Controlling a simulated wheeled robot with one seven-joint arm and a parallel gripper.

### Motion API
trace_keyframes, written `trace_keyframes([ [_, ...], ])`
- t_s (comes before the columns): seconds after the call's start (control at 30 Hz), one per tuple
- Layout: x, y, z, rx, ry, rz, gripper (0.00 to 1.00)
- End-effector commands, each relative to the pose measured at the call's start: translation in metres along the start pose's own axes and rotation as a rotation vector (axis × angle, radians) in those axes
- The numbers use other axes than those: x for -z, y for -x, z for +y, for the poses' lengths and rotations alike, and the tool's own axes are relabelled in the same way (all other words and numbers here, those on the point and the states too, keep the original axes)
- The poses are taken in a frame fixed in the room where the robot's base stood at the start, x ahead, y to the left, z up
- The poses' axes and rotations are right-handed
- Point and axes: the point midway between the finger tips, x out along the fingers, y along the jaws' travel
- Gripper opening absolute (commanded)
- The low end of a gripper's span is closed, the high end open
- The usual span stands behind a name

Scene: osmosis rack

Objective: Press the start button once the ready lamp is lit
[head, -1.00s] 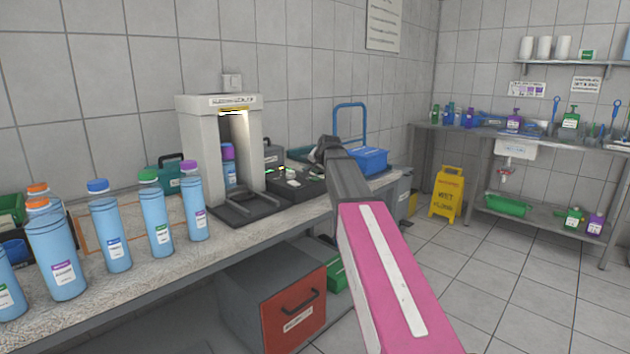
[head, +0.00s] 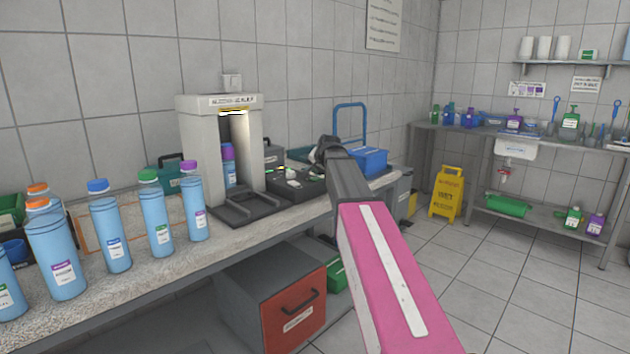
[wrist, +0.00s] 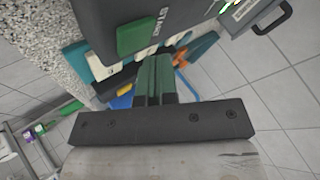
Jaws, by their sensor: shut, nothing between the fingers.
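The dark control box (head: 300,188) lies on the bench to the right of the white arch-shaped machine (head: 188,150). Small green and yellow lit spots show on its back edge; I cannot tell which is the ready lamp. In the wrist view a green square button (wrist: 137,37) sits on a dark panel, beside partly readable lettering that looks like START. My gripper (wrist: 153,78) is shut and empty, its fingertips close to that button and apart from it in the picture. In the head view my arm hides the fingertips and part of the box.
Several blue bottles (head: 113,235) stand along the bench at left. A bottle with a purple cap (head: 229,165) stands inside the machine. A blue crate (head: 368,160) and a grey bin (head: 402,190) are beyond my arm. A yellow floor sign (head: 446,192) stands on the open floor.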

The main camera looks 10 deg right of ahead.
Motion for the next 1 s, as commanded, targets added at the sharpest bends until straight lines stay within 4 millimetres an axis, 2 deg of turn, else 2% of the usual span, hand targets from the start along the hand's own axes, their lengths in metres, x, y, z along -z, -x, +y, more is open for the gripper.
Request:
trace_keyframes([
  [1.0, -0.0051, -0.007, 0.0051, 0.0, 0.0, 0.0, 0.0],
])
